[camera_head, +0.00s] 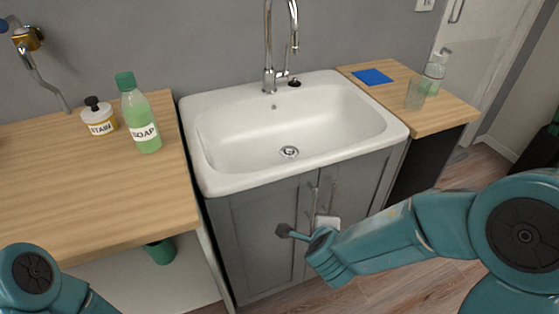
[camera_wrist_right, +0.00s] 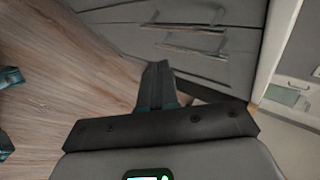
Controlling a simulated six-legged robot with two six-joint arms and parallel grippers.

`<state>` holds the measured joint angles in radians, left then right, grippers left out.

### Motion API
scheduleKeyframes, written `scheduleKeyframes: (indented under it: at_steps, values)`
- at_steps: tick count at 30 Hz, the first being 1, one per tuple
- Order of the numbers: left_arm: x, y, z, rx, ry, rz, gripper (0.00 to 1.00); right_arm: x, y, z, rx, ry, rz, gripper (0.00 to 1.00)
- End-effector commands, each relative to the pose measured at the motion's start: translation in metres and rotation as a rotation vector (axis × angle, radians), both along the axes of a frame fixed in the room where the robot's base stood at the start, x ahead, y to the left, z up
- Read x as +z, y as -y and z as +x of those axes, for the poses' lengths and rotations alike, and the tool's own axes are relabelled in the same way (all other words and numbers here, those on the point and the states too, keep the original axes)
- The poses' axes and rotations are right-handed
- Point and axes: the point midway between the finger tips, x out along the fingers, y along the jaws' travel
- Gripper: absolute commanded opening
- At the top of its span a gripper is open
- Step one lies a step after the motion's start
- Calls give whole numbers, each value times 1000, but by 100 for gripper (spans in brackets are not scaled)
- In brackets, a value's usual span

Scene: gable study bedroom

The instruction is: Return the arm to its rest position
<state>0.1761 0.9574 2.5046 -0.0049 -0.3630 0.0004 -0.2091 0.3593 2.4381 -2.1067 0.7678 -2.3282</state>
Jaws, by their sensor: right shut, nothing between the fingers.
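My right arm, teal, comes in from the right in the head view and reaches in front of the grey sink cabinet (camera_head: 262,240). My right gripper (camera_head: 284,230) is at its end, low before the cabinet doors. In the right wrist view the right gripper (camera_wrist_right: 158,72) has its dark fingers together with nothing between them. The cabinet's door handles (camera_wrist_right: 190,38) show beyond the fingers. Of my left arm only a teal part shows at the lower left of the head view; its gripper is out of the picture.
The white sink (camera_head: 225,170) with a tap (camera_head: 268,60) is above the cabinet. A soap bottle (camera_head: 139,115) and a stain jar (camera_head: 98,118) stand on the left counter (camera_head: 60,190).

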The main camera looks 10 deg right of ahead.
Motion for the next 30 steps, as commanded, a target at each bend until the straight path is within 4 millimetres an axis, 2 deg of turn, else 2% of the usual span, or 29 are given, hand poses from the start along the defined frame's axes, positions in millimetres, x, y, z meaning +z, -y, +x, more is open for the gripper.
scheduleKeyframes:
  at_steps: [3,5,8,11,12,14,15,17,18,20,21,24,27,30]
  values:
    - [1,0,0,0,0,0,91,-2,1,-3,-17,-9,16,0]
    - [5,0,0,0,0,0,91,-10,2,-10,-77,-44,73,0]
    - [18,0,0,0,0,0,91,-39,1,-43,-350,-165,289,0]
    - [36,0,0,0,0,0,91,-72,-12,-96,-858,-317,594,0]
    - [43,0,0,0,0,0,91,-81,-23,-117,-1110,-364,708,0]
    - [53,0,0,0,0,0,91,-90,-40,-145,-1508,-405,850,0]
    - [59,0,0,0,0,0,91,-93,-53,-159,-1787,-411,925,0]
    - [69,0,0,0,0,0,91,-96,-71,-174,-2217,-380,1005,0]
    - [75,0,0,0,0,0,91,-96,-82,-180,-2512,-330,1035,0]
    - [84,0,0,0,0,0,91,-98,-94,-184,-2943,-201,1041,0]
    - [90,0,0,0,0,0,91,-99,-98,-184,2773,70,-882,0]
    - [101,0,0,0,0,0,91,-106,-99,-181,2324,-194,-562,0]
    - [107,0,0,0,0,0,91,-114,-92,-179,1981,-362,-370,0]
    - [110,0,0,0,0,0,91,-120,-86,-179,1779,-449,-276,0]
